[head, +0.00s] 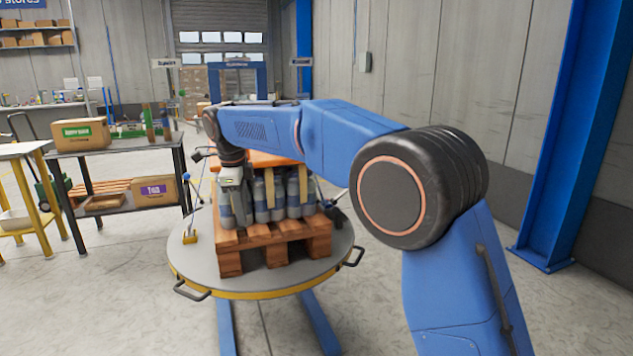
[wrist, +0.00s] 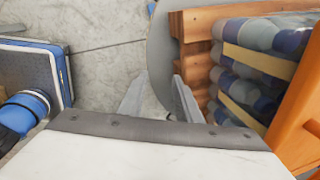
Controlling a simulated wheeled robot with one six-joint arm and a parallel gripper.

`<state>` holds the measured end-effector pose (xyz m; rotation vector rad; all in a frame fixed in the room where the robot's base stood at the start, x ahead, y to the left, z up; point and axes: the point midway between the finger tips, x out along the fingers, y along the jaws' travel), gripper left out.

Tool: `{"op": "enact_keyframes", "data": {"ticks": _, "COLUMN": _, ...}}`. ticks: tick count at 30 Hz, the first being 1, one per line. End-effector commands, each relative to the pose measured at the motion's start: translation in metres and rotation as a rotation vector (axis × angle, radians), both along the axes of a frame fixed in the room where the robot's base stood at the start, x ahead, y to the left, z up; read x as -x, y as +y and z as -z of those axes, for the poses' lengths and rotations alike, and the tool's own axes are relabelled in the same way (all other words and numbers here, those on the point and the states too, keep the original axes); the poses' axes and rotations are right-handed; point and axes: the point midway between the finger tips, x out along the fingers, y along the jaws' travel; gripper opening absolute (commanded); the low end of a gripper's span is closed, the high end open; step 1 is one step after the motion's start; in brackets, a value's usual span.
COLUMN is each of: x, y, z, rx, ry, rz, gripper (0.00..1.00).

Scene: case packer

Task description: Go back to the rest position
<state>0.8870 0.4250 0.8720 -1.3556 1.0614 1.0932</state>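My arm reaches forward and left in the head view, bending down at the wrist beside a loaded pallet. My gripper (wrist: 158,102) is open in the wrist view, with two grey fingers apart and nothing between them but floor and the turntable's edge. In the head view its pale body hangs at the left front of the load, and its fingertips are hard to make out. The wooden pallet (head: 274,233) carries grey and blue bottles (head: 293,193) with tan straps; they also show right of the fingers in the wrist view (wrist: 262,65).
The pallet stands on a round turntable (head: 335,262) with handles. A dark bench (head: 117,146) with cartons is at the left, beside a yellow-legged table (head: 22,150). A blue column (head: 563,130) and a grey wall stand at the right. The floor between is clear.

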Motion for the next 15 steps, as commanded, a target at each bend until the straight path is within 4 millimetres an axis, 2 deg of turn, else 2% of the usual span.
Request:
{"op": "enact_keyframes", "data": {"ticks": 1, "x": 0.003, "y": -0.024, "z": -0.009, "rx": 0.002, "ry": -0.003, "rz": -0.031, "gripper": 0.31}}
{"op": "enact_keyframes", "data": {"ticks": 3, "x": 0.007, "y": -0.052, "z": -0.017, "rx": 0.008, "ry": -0.006, "rz": -0.089, "gripper": 0.31}}
{"op": "enact_keyframes", "data": {"ticks": 8, "x": 0.022, "y": -0.117, "z": -0.034, "rx": 0.022, "ry": -0.018, "rz": -0.222, "gripper": 0.31}}
{"op": "enact_keyframes", "data": {"ticks": 15, "x": 0.059, "y": -0.207, "z": -0.047, "rx": 0.05, "ry": -0.038, "rz": -0.418, "gripper": 0.31}}
